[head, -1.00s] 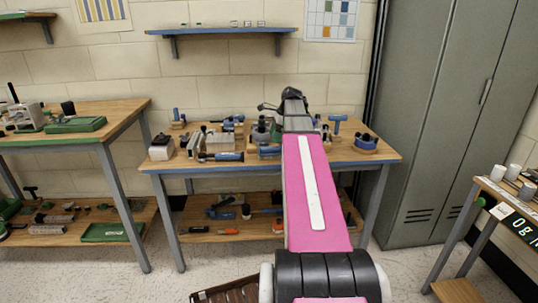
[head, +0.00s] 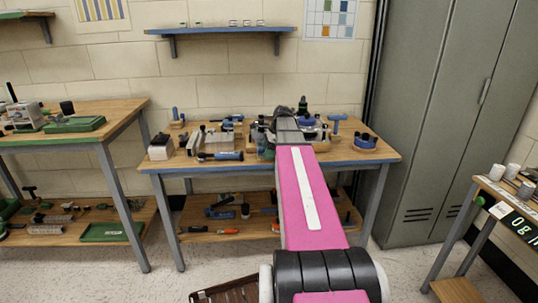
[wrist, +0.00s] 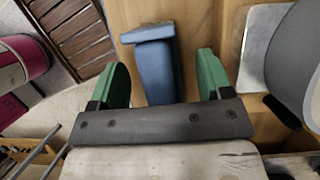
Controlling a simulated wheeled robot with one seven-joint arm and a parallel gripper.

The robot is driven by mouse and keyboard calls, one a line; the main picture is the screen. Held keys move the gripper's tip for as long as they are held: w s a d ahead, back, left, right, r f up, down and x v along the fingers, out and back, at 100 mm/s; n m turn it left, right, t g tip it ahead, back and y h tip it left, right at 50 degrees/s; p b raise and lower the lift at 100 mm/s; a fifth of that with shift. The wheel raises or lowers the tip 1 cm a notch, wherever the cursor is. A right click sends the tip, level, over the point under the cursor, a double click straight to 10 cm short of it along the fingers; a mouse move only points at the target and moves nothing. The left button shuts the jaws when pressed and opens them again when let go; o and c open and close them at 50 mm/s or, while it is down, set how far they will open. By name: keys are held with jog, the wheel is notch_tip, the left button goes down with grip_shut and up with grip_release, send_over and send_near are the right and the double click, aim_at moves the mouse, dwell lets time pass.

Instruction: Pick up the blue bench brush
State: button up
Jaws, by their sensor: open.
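In the wrist view a blue object with a wider bar at its far end (wrist: 157,72), which looks like the bench brush, lies on the wooden bench top. My gripper (wrist: 160,62) is open, with one green finger on each side of the blue object and a visible gap on both sides. The near end of the blue object is hidden behind the dark gripper bar. In the head view my arm covers most of this spot near the front of the middle bench (head: 385,157).
In the wrist view a pale metal plate (wrist: 262,45) and a grey rounded object (wrist: 298,62) sit close on the right. A brown slatted crate (wrist: 82,38) is at upper left.

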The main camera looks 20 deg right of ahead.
jog(key=shift+f, duration=0.25)
dwell(0.4)
jog(key=c, duration=1.3)
